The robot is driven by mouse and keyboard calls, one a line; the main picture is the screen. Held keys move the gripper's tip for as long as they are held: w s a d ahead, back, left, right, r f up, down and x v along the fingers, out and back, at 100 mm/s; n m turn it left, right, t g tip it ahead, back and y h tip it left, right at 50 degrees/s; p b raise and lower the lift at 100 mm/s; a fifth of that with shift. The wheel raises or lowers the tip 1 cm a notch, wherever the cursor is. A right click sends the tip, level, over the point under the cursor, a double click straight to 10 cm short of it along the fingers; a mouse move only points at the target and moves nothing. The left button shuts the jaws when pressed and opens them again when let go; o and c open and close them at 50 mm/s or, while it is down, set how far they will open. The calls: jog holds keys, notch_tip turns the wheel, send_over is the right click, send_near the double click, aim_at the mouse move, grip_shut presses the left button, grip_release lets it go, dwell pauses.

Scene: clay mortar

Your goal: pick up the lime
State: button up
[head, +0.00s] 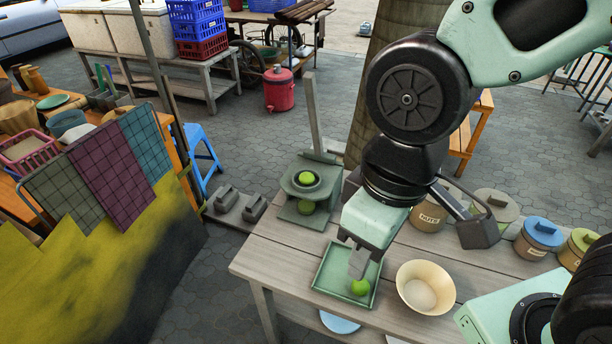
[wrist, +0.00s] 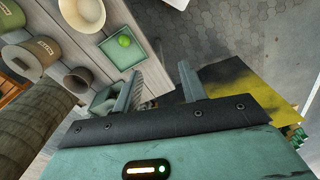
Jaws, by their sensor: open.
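The lime (head: 360,287) is a small bright green ball lying in a shallow square green tray (head: 318,283) on the wooden table. In the wrist view the lime (wrist: 124,41) lies inside the tray (wrist: 114,58), up and left of my fingers. My gripper (head: 358,262) is open and empty. In the head view it overlaps the tray's upper right, its fingers just above the lime in the picture. In the wrist view the gripper (wrist: 160,68) has a clear gap between its fingers, and the lime is outside that gap, apart from both fingers.
A cream bowl (head: 426,272) stands right of the tray. Lidded canisters (head: 428,216) line the table's back right. A tree trunk (head: 376,88) rises behind the table.

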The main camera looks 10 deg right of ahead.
dwell(0.4)
jog(key=o, duration=0.5)
jog(key=shift+w+f, duration=0.1)
jog(key=shift+w, duration=0.05)
jog(key=n+t+y+b, duration=0.3)
jog(key=t+y+b, duration=0.4)
jog(key=t+b, duration=0.1)
send_over(312, 173)
jog(key=s+d, duration=0.3)
jog(key=d, duration=0.1)
notch_tip(312, 173, down, 14)
jog(key=shift+w+d+f+y+b, duration=0.35)
jog(key=shift+d+f+y+b, duration=0.1)
jog(key=shift+f, duration=0.15)
jog(key=shift+w+d+f+y+b, duration=0.35)
jog(key=shift+d+f+y, duration=0.1)
jog(key=shift+f, duration=0.1)
jog(key=s+d+f+n+g+y+b, duration=0.1)
jog(key=s+d+f+n+y+b, duration=0.15)
jog(key=d+f+y, duration=0.2)
jog(key=shift+y, duration=0.25)
jog(key=p+x, duration=0.1)
jog(key=x, duration=0.2)
jog(key=p+x, duration=0.1)
jog(key=x, duration=0.3)
jog(key=p+x, duration=0.2)
jog(key=x, duration=0.2)
jog(key=shift+s+a+r, duration=0.25)
jog(key=shift+r, duration=0.05)
